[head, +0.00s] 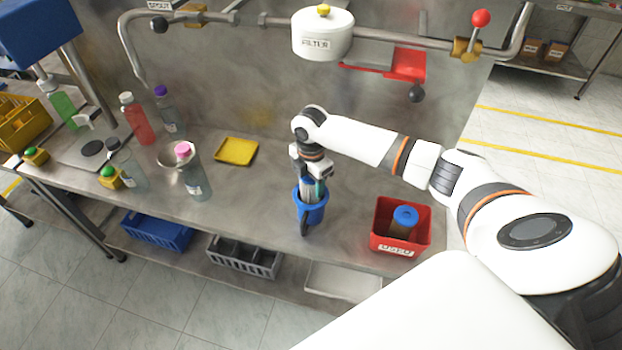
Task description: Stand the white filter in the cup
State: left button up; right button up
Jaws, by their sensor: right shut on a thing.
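The blue cup (311,212) stands on the steel bench near its front edge, with a dark handle-like part on its front. My right gripper (312,187) points down right over the cup's mouth. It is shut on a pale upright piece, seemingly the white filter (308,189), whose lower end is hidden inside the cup. The fingers cover much of it, so I cannot tell whether it touches the cup's bottom. My left gripper is out of view.
A red bin (386,243) holding a brown cylinder with a blue top (405,216) stands right of the cup. A yellow tray (237,151) lies behind left. Several bottles stand further left. A white tank marked FILTER (323,36) sits on the pipe above.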

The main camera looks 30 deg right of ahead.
jog(key=shift+f, duration=0.6)
jog(key=o, duration=1)
jog(key=shift+o, duration=0.2)
jog(key=shift+r, duration=0.1)
jog(key=shift+r, duration=0.3)
notch_tip(320, 180, up, 13)
jog(key=shift+f+b, duration=0.2)
jog(key=shift+b, duration=0.85)
jog(key=shift+f, duration=0.1)
